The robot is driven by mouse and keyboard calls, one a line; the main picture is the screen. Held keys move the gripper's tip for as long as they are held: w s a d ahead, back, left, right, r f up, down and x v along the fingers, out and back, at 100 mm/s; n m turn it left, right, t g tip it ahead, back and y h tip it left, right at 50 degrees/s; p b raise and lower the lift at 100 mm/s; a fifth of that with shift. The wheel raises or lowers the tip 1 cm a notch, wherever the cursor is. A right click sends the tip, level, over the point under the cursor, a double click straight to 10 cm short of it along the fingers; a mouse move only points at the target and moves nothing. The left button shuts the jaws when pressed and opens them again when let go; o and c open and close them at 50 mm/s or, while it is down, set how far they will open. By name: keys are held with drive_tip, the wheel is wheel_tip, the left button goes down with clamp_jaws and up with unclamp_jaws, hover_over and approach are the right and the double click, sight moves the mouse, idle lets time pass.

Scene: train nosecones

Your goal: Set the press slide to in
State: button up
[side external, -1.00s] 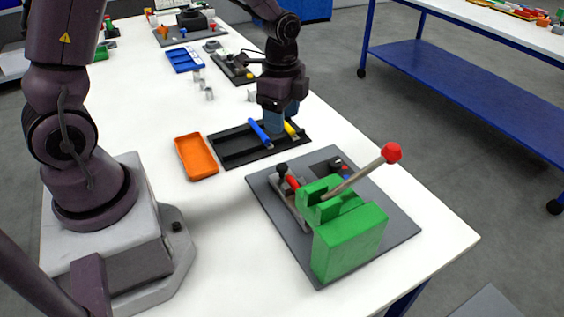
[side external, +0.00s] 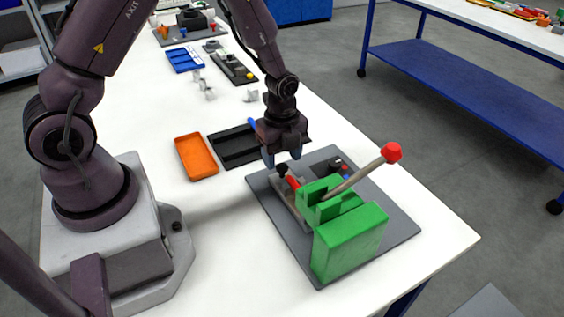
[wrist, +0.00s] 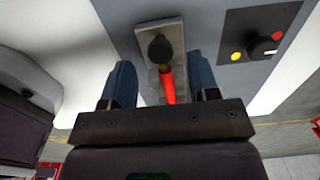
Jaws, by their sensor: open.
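The green press (side external: 350,238) stands on a grey baseplate (side external: 277,219), its lever raised and tilted right with a red knob (side external: 391,152). The press slide is a light metal strip with an upright black knob (side external: 282,170) at its end away from the green body. A red piece (side external: 293,182) lies on the slide between knob and press. My gripper (side external: 282,157) is open and empty, just above the black knob. In the wrist view, the knob (wrist: 159,47) and red piece (wrist: 168,85) show between the spread blue fingers. I cannot tell whether the fingers touch the knob.
A black control box (side external: 339,166) with coloured buttons sits on the baseplate behind the press. A black tray (side external: 232,147) and an orange tray (side external: 196,157) lie to the left. White table is clear in front of the orange tray.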

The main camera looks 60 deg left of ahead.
sight(289, 175)
drive_tip(key=shift+f, duration=1.35)
clamp_jaws()
drive_tip(key=shift+d, duration=1.4)
unclamp_jaws()
drive_tip(key=shift+r, duration=0.15)
